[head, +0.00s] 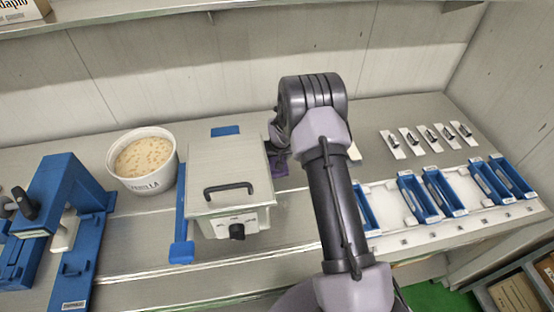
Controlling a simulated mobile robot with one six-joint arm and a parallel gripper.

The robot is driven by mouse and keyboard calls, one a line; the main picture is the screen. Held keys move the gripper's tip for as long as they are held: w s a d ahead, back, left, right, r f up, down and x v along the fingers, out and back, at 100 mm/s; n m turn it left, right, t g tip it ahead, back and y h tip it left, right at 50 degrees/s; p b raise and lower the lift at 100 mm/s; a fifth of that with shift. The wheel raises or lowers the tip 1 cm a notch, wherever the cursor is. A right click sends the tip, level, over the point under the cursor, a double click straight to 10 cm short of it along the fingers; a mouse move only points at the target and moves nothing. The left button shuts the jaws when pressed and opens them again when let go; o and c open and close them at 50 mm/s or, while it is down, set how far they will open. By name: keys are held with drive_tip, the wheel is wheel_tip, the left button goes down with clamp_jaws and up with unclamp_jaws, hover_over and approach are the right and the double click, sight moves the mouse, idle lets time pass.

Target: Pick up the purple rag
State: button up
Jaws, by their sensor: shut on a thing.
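The purple rag (280,168) shows as a small dark purple patch on the counter, just right of the white box-shaped kettle unit (228,172). My arm comes in from the front and bends down behind itself. My gripper (279,150) is at the rag, close to the kettle unit's right side, and is shut on the rag. Its fingertips are mostly hidden by my arm and the kettle unit, and so is part of the rag. I cannot tell whether the rag is clear of the counter.
A white tub of nougat mix (145,181) stands left of the kettle unit. A blue press-like frame (68,190) is at the far left. Blue trays (417,198) and several small metal pieces on white cards (430,139) lie to the right. A shelf (150,8) runs overhead.

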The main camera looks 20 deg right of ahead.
sight(277, 158)
drive_tip(key=shift+r, duration=0.5)
wheel_tip(277, 158, up, 3)
drive_tip(key=shift+f+p, duration=0.2)
drive_tip(key=shift+p, duration=0.1)
drive_tip(key=s+b, duration=0.3)
drive_tip(key=s, duration=0.2)
drive_tip(key=s+d+b, duration=0.1)
drive_tip(key=s+b, duration=0.2)
drive_tip(key=s, duration=0.2)
drive_tip(key=s+r+b, duration=0.1)
drive_tip(key=s+b, duration=0.2)
drive_tip(key=s, duration=0.2)
drive_tip(key=shift+s+d, duration=0.15)
drive_tip(key=shift+s, duration=0.15)
drive_tip(key=shift+s+r, duration=0.15)
drive_tip(key=shift+s, duration=0.05)
